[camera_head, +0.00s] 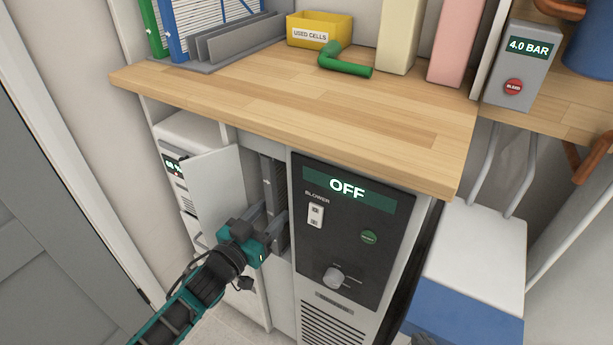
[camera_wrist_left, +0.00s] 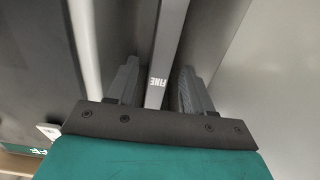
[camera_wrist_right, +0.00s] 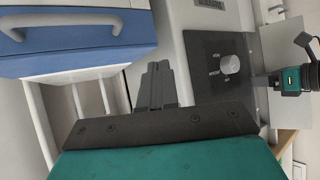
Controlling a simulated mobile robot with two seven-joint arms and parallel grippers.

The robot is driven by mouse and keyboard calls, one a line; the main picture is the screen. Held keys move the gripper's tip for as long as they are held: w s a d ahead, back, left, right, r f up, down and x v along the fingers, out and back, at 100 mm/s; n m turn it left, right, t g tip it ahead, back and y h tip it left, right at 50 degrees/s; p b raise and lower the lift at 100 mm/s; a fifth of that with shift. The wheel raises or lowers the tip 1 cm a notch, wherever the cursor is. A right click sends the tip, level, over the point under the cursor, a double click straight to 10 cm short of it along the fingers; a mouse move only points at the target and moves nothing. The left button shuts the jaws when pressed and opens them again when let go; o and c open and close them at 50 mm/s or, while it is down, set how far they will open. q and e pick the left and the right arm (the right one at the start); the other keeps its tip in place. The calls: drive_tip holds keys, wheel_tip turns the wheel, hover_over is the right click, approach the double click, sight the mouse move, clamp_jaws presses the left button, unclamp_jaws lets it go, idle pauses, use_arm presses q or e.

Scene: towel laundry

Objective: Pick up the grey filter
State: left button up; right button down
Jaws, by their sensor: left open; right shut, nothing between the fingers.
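The grey filter (camera_wrist_left: 167,50) is a thin upright panel edge marked "FINE" in the left wrist view. In the head view, the filter (camera_head: 267,178) shows as a narrow grey strip inside the open slot of the cabinet. My left gripper (camera_head: 270,217) is at the slot opening, and its wrist view (camera_wrist_left: 158,72) shows the open fingers on either side of the filter edge, with gaps visible. The filter's depth is hidden inside the slot. My right gripper (camera_wrist_right: 158,75) is shut and empty, in front of the cabinet's lower right area.
An open white door (camera_head: 215,185) stands left of the slot. The blower panel (camera_head: 345,225) reading "OFF" is to its right. The wooden worktop (camera_head: 300,95) overhangs above, with a yellow "USED CELLS" bin (camera_head: 318,30).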

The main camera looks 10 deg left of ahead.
sight(279, 206)
use_arm(q)
drive_tip(key=shift+b+x, duration=0.4)
drive_tip(key=shift+x, duration=1.45)
drive_tip(key=shift+s+f, duration=0.1)
drive_tip(key=shift+c, duration=0.5)
clamp_jaws()
